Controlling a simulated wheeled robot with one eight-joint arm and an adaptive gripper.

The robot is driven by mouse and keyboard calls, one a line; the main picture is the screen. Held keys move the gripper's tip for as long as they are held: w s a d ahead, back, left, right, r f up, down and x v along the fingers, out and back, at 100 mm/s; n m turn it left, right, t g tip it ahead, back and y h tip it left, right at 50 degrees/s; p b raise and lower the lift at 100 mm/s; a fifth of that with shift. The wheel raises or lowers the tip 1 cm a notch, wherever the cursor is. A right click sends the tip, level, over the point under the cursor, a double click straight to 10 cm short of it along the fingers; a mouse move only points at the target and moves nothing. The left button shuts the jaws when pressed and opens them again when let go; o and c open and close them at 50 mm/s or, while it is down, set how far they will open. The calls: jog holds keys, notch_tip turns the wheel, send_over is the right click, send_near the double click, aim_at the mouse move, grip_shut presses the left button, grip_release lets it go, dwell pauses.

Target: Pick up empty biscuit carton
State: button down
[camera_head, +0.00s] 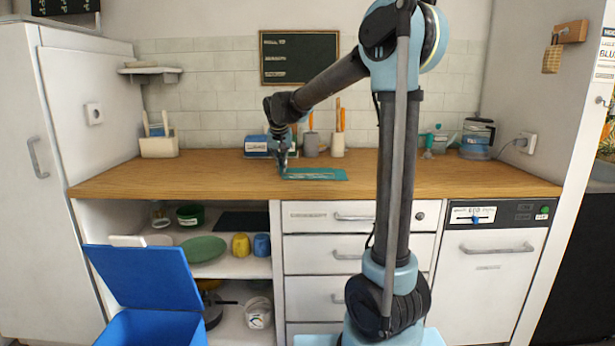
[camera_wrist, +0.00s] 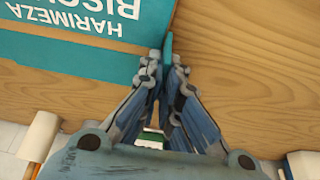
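The biscuit carton (camera_head: 318,174) is a flat teal piece lying on the wooden counter near its middle. In the wrist view the carton (camera_wrist: 70,58) fills the upper left, with white lettering upside down. My gripper (camera_head: 282,165) points down at the carton's left end. In the wrist view my gripper (camera_wrist: 167,62) has its fingertips close together, with a narrow upright teal strip of the carton's edge between them. The fingers look shut on this strip. Contact is partly hidden by the fingertips.
The wooden counter (camera_head: 220,178) is clear left of the carton. Behind stand a blue-and-white box (camera_head: 256,146), a grey mug (camera_head: 311,144) and a white utensil holder (camera_head: 337,147). A kettle (camera_head: 477,140) stands at right. A blue bin with raised lid (camera_head: 145,277) stands below, front left.

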jog(key=shift+r, duration=0.1)
notch_tip(320, 180, up, 10)
jog(key=shift+f, duration=0.1)
dwell(0.4)
dwell(0.9)
